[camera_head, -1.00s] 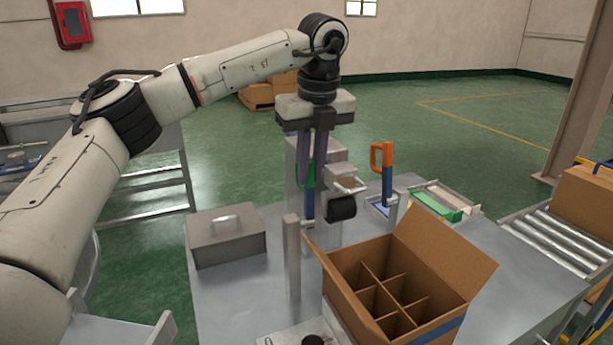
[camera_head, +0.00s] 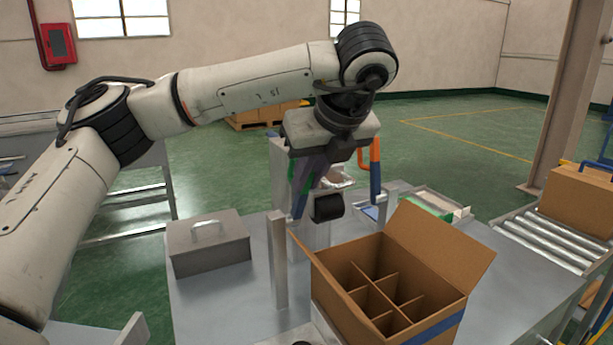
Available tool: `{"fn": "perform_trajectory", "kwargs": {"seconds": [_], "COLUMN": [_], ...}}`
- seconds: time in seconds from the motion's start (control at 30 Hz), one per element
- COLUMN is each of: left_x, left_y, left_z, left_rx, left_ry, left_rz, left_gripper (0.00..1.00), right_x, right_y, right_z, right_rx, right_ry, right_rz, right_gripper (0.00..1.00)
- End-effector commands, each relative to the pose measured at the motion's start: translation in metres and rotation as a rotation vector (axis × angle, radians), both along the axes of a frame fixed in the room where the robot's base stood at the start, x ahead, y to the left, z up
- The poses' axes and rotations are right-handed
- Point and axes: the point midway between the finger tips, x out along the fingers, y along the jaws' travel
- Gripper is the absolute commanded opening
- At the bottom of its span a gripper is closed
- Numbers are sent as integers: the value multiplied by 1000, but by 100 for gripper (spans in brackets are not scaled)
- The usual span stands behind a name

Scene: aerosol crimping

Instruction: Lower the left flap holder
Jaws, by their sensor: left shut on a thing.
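A handle with a green upper part and a blue lower part (camera_head: 299,205) stands behind the left side of the open carton (camera_head: 440,290). I take it for the left flap holder. My left gripper (camera_head: 308,185) is over it, fingers slanting down and to the left. The gripper is shut on this handle, though the fingers hide much of the grip. The handle's blue part slants. A similar orange and blue handle (camera_head: 375,180) stands upright to the right, apart from the gripper. The carton has dividers inside. My right gripper is out of view.
A black roller (camera_head: 328,207) on a metal bracket sits just right of my fingers. A metal post (camera_head: 278,265) stands left of the carton. A grey lidded box (camera_head: 210,245) is on the left of the table. A roller conveyor (camera_head: 545,243) is at right.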

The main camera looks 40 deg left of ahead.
Motion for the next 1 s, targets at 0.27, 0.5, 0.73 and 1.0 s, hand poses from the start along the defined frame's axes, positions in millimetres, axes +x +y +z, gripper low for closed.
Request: {"fn": "perform_trajectory", "kwargs": {"seconds": [0.27,0.5,0.73,1.0], "left_x": [0,0,-1,-14], "left_y": [0,0,-4,-28], "left_z": [1,0,7,48], "left_rx": [-1,-1,0,3], "left_ry": [-1,0,-3,-6], "left_rz": [0,-1,-2,-2], "left_gripper": [18,32,32,32], "right_x": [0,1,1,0], "right_y": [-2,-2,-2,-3], "right_z": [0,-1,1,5], "right_rx": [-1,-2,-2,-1], "right_ry": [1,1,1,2], "right_rz": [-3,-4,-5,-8], "right_gripper": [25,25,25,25]}}
